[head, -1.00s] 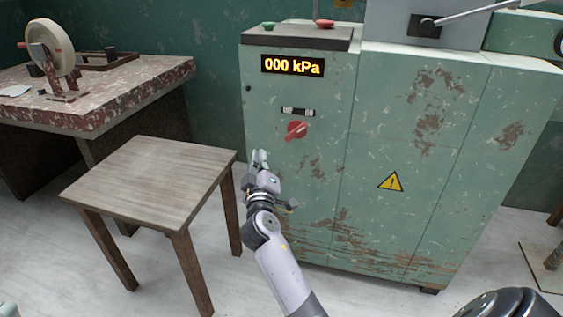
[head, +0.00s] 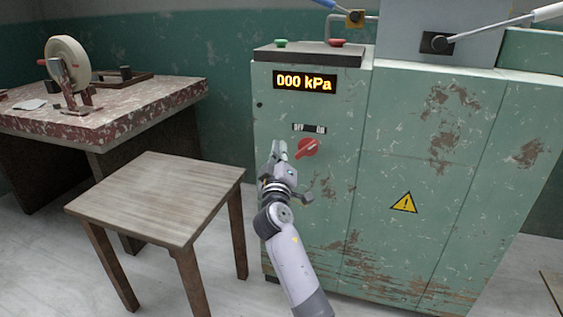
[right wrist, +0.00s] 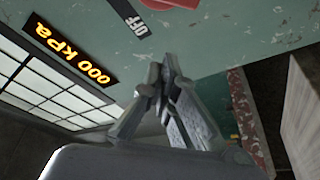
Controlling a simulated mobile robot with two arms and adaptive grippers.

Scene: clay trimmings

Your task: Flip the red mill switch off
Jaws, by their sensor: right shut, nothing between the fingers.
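The red mill switch (head: 308,148) is a round rotary knob on the front of the green cabinet (head: 300,215). Its handle slants up to the right, toward the ON side of the OFF/ON label (head: 309,128) above it. My right gripper (head: 278,150) is shut and empty, just left of the knob. I cannot tell if it touches. In the right wrist view the closed fingertips (right wrist: 160,72) lie below the OFF label (right wrist: 133,17), and only the knob's edge (right wrist: 170,3) shows at the top. My left gripper is out of view.
A wooden stool (head: 155,195) stands left of the cabinet. A worn red-topped table (head: 120,108) with a wheel device (head: 68,65) is behind it. The pressure display (head: 305,83) reads 000 kPa. Green (head: 280,43) and red (head: 337,42) buttons sit on top.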

